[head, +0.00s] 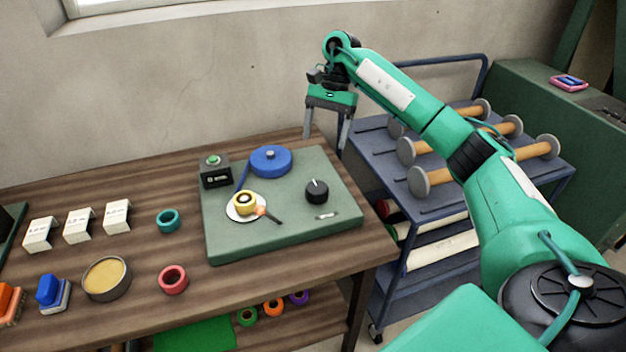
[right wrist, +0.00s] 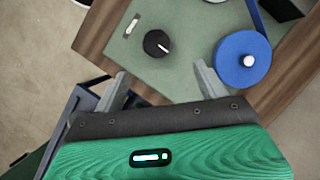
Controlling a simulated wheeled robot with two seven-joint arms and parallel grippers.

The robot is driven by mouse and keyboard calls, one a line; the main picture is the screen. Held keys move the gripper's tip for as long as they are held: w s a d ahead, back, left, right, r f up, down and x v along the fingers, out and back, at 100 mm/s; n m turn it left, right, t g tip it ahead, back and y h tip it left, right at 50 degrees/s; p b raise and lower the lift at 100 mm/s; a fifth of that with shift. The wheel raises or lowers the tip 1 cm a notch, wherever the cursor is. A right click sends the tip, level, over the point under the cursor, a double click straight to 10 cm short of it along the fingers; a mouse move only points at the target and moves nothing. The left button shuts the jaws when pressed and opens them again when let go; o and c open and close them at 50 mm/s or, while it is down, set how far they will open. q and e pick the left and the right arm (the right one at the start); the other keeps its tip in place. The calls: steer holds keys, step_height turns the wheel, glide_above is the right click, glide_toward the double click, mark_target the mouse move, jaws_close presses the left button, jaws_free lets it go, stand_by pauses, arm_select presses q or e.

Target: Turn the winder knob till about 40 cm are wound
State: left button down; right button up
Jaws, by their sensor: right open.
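The winder board (head: 290,235) is a green-grey plate on the wooden table. The black winder knob (head: 316,190) with a white pointer line stands on its right part; it also shows in the right wrist view (right wrist: 157,43). A blue spool (head: 270,160) sits at the back of the board. A dark counter box (head: 215,174) with a green button stands at the back left. My right gripper (head: 326,142) is open and empty, above the board's back right edge, apart from the knob. My left gripper is not in view.
A blue cart (head: 400,185) with several wooden rollers stands right of the table. Teal (head: 168,221) and red rings (head: 173,279), white labelled blocks (head: 79,225) and a round tin (head: 107,278) lie left of the board. The space above the knob is clear.

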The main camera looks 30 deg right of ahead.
glide_above(318, 186)
steer(key=w+d, duration=0.1)
steer(key=d, duration=0.1)
step_height(318, 186, down, 8)
steer(key=shift+a+r, duration=0.1)
steer(key=shift+r, duration=0.1)
steer(key=x, duration=0.3)
steer(key=shift+a+f, duration=0.1)
steer(key=shift+f, duration=0.15)
steer(key=shift+s+a+f, duration=0.15)
steer(key=shift+a+f, duration=0.05)
steer(key=shift+f, duration=0.4)
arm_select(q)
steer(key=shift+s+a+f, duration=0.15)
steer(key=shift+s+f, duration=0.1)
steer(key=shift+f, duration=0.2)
arm_select(e)
steer(key=shift+f, duration=0.15)
steer(key=c, duration=1)
